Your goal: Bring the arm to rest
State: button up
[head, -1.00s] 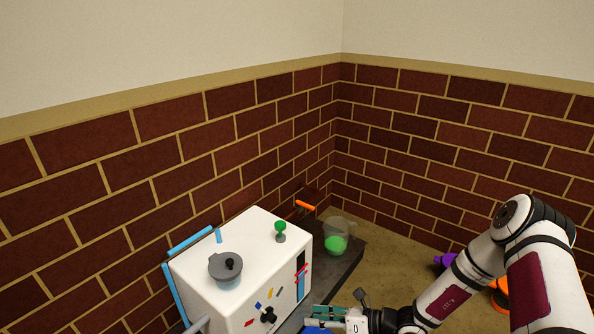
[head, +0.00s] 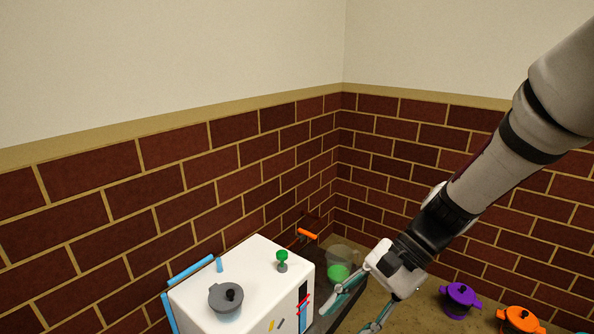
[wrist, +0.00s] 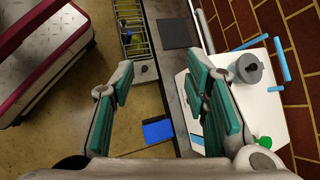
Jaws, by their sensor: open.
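My gripper (head: 355,314) is open and empty in the head view. It points down and left, to the right of the white box and close to the dark counter. In the wrist view my gripper (wrist: 163,84) shows its two green-padded fingers spread apart with nothing between them. My arm comes in from the upper right of the head view, raised and slanting down to the gripper.
A white box (head: 250,262) carries a grey lidded pot (head: 226,298) and a green knob (head: 282,256). A clear container with green contents (head: 338,272) stands behind my gripper. Purple (head: 459,298) and orange (head: 520,319) pots sit right. Brick walls (head: 270,160) close the corner.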

jog(key=s+d+r+n+t+h, duration=0.2)
jog(key=s+d+r+n+h, duration=0.25)
jog(key=s, duration=0.65)
jog(key=s+d+r+n+t+h, duration=0.1)
jog(key=s+d+r+n+h, duration=0.4)
jog(key=s, duration=0.5)
notch_tip(320, 180, up, 41)
jog(key=d+t+y+p, duration=0.1)
jog(key=t+p, duration=0.3)
jog(key=p, duration=3.4)
jog(key=shift+d+f, duration=0.15)
jog(key=shift+d, duration=0.05)
